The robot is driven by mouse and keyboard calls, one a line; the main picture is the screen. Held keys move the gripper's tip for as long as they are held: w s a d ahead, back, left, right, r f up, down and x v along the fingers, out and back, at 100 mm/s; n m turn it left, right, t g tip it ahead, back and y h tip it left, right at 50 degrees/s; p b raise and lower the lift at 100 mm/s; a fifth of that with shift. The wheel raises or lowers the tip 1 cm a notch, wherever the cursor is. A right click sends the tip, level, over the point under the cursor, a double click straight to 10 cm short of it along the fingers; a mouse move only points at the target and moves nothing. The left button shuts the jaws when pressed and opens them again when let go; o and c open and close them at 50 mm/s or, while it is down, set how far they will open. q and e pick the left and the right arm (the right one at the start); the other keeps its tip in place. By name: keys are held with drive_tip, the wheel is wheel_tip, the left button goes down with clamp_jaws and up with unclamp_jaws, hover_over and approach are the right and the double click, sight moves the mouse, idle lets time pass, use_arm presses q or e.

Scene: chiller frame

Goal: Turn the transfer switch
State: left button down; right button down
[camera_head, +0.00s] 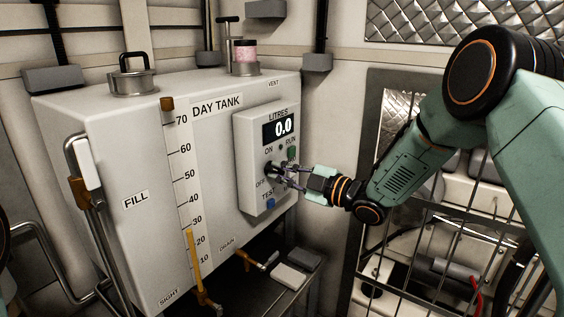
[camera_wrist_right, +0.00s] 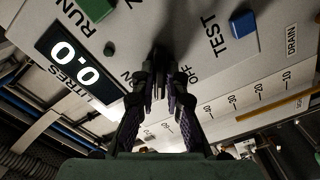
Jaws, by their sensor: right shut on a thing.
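The transfer switch (camera_head: 272,169) is a dark knob on the grey control panel (camera_head: 252,200), between the labels ON and OFF. My right gripper (camera_head: 284,175) reaches in from the right and is shut on the switch. In the right wrist view my gripper's fingers (camera_wrist_right: 160,92) close around the dark knob, which they partly hide. The panel's display (camera_head: 282,129) reads 0.0 under LITRES. My left gripper is not in view.
The panel sits on the white day tank (camera_head: 110,160). A green RUN button (camera_head: 291,153) and a blue TEST button (camera_head: 270,203) are close to the switch. A metal grille (camera_head: 420,215) stands at the right.

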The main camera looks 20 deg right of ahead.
drive_tip(key=m+p, duration=0.4)
drive_tip(key=m, duration=0.1)
drive_tip(key=shift+r+m, duration=0.1)
drive_tip(key=shift+m, duration=0.2)
drive_tip(key=m+p, duration=0.1)
drive_tip(key=m, duration=0.2)
drive_tip(key=shift+p, duration=0.35)
drive_tip(key=shift+m+p, duration=0.5)
drive_tip(key=shift+m, duration=0.7)
drive_tip(key=c, duration=1.4)
unclamp_jaws()
drive_tip(key=v, duration=1.2)
